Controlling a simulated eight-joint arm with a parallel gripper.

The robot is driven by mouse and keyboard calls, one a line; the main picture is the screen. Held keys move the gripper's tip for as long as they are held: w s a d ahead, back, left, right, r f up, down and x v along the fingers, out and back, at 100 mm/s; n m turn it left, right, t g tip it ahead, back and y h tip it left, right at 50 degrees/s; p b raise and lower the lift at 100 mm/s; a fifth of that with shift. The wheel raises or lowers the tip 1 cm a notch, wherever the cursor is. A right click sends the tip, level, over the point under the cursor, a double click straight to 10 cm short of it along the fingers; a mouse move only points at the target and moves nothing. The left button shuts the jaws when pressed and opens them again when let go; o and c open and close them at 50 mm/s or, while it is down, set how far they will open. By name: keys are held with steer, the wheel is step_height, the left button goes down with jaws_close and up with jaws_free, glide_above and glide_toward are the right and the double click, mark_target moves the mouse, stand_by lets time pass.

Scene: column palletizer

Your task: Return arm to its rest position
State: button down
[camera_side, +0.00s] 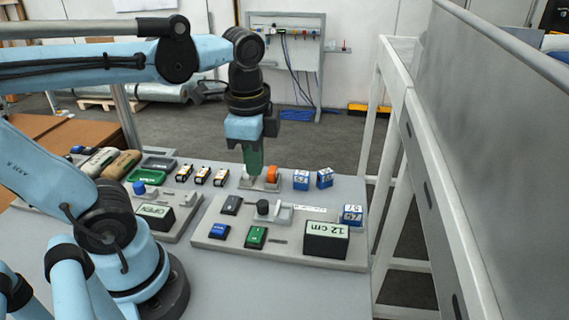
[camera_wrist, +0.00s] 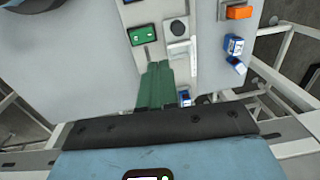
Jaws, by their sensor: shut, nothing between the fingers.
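My arm reaches in from the left in the side view, with its wrist pointing down over the table. My gripper (camera_side: 254,173) has green fingers that are closed together and hold nothing. The fingertips are just left of an orange block (camera_side: 273,174), near a small grey fixture at the back of the table; whether they touch the fixture is unclear. In the wrist view the closed green fingers (camera_wrist: 159,70) lie over the control panel, apart from the orange block (camera_wrist: 239,12).
A panel (camera_side: 215,242) with buttons, a knob and a "12 cm" display (camera_side: 326,239) stands in front. Blue-and-white cubes (camera_side: 325,178) stand on the right. Another panel with an "OPEN" display (camera_side: 155,215) is left. A white frame (camera_side: 394,130) rises beyond the right edge.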

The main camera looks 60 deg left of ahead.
steer(key=shift+r, duration=0.15)
steer(key=w+f+n+t, duration=0.1)
steer(key=n+t, duration=0.1)
steer(key=n, duration=0.1)
steer(key=w+f+n+t, duration=0.1)
steer(key=w+n+t, duration=0.1)
steer(key=n, duration=0.1)
steer(key=w+d+f+n+t, duration=0.1)
steer(key=n+t, duration=0.1)
steer(key=n, duration=0.1)
steer(key=shift+w+f+h, duration=0.2)
steer(key=shift+f+h, duration=0.2)
